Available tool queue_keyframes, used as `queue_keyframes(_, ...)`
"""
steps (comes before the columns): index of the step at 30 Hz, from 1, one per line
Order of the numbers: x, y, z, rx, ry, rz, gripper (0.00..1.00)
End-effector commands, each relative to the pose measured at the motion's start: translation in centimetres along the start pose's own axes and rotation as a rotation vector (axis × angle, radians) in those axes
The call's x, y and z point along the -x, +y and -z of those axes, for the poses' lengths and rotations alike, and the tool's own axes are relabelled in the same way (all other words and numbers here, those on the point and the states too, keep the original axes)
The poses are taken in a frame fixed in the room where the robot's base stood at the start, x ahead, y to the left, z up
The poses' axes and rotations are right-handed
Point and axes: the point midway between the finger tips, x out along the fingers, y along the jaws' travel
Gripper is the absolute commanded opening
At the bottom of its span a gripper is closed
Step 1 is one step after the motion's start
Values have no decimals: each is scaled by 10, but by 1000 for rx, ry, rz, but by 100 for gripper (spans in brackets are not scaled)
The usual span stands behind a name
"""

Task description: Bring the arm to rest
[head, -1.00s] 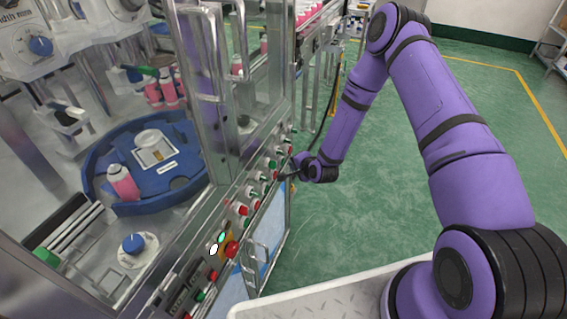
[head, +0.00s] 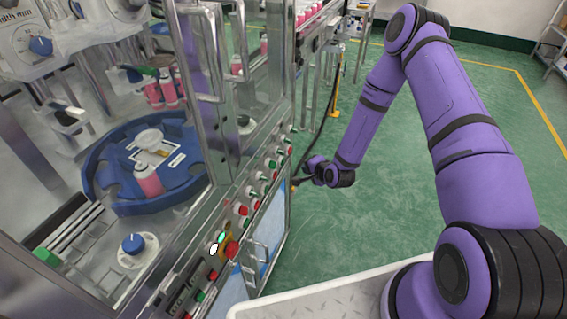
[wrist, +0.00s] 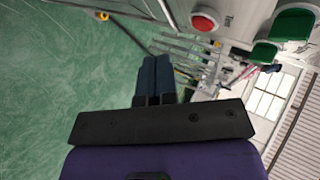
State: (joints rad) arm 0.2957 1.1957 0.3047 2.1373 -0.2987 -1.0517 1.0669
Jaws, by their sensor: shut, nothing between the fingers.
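My purple arm reaches out over the green floor on the right of the head view and bends down at its far joint. My gripper (head: 302,178) is at the end of it, beside the machine's control panel and apart from it; its fingers are small in this view. In the wrist view my gripper (wrist: 154,62) shows two dark fingers pressed together with nothing between them. They point over the floor beside the machine's panel.
The control panel (head: 259,190) carries several buttons and knobs, and a red button (wrist: 205,20) shows close in the wrist view. A blue rotary table (head: 110,181) holds a pink can (head: 148,181). Open green floor (head: 400,200) lies right of the machine.

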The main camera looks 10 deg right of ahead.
Motion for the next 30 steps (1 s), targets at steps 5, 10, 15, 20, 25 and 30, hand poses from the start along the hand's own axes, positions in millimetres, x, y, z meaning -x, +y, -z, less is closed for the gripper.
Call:
queue_keyframes(5, 0, 0, 0, 0, 0, 0, 0)
queue_keyframes(10, 0, 0, 0, 0, 0, 0, 0)
queue_keyframes(15, 0, 0, 0, 0, 0, 0, 0)
queue_keyframes(20, 1, -5, 2, 15, 0, -3, 0)
queue_keyframes(25, 12, -35, 15, 108, -6, -36, 0)
queue_keyframes(30, 35, -79, 31, 247, -11, -95, 0)
